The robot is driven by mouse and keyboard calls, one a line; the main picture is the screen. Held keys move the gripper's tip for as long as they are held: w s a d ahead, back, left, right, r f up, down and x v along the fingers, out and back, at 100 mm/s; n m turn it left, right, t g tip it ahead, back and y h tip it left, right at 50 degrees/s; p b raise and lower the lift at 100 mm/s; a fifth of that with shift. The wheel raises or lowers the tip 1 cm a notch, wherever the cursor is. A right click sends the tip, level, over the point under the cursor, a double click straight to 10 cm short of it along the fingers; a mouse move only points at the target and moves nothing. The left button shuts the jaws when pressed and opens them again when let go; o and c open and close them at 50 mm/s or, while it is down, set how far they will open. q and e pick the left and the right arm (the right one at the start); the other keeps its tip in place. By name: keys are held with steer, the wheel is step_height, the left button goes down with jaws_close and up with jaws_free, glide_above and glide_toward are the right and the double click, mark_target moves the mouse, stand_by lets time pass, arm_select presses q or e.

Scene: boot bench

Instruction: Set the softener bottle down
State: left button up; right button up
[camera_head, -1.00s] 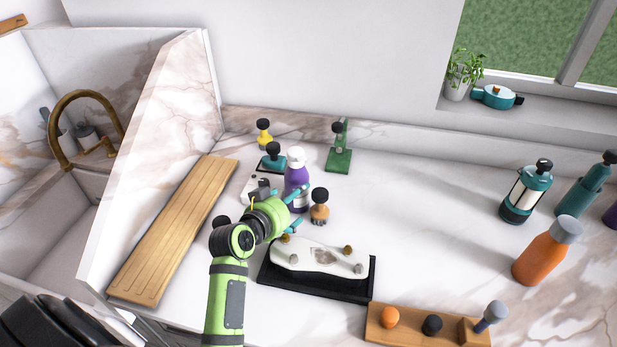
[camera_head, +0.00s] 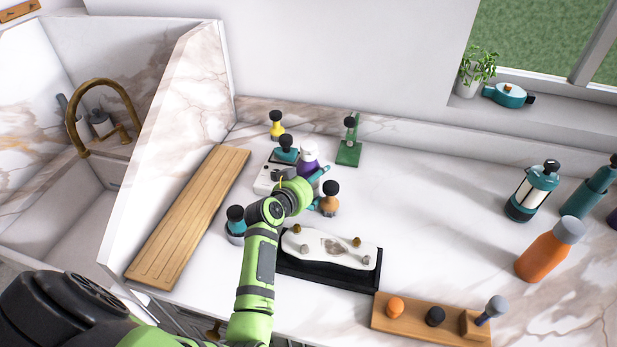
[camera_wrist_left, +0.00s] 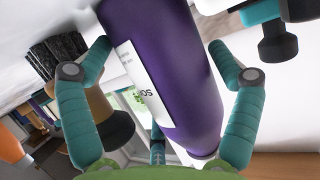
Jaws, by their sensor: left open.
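The softener bottle (camera_head: 307,158) is purple with a white cap. It stands upright on the marble counter, with its lower part hidden behind my left gripper. In the left wrist view the bottle (camera_wrist_left: 185,75) fills the space between the two teal fingers, its white label partly readable. My left gripper (camera_wrist_left: 160,55) is open, one finger on each side of the bottle. I cannot tell whether either finger touches it. In the head view the left gripper (camera_head: 309,180) is at the bottle's near side. My right gripper is not in view.
An orange-brown, black-knobbed piece (camera_head: 329,204) stands close right of the gripper. Black-knobbed teal (camera_head: 286,152) and yellow (camera_head: 277,131) pieces are behind. A black tray (camera_head: 330,271) lies in front, a wooden board (camera_head: 190,220) left. The counter to the right is clear up to the orange bottle (camera_head: 546,252).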

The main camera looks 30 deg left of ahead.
arm_select(q)
steer(key=c, duration=1.2)
steer(key=shift+r, duration=0.1)
steer(key=shift+c, duration=0.2)
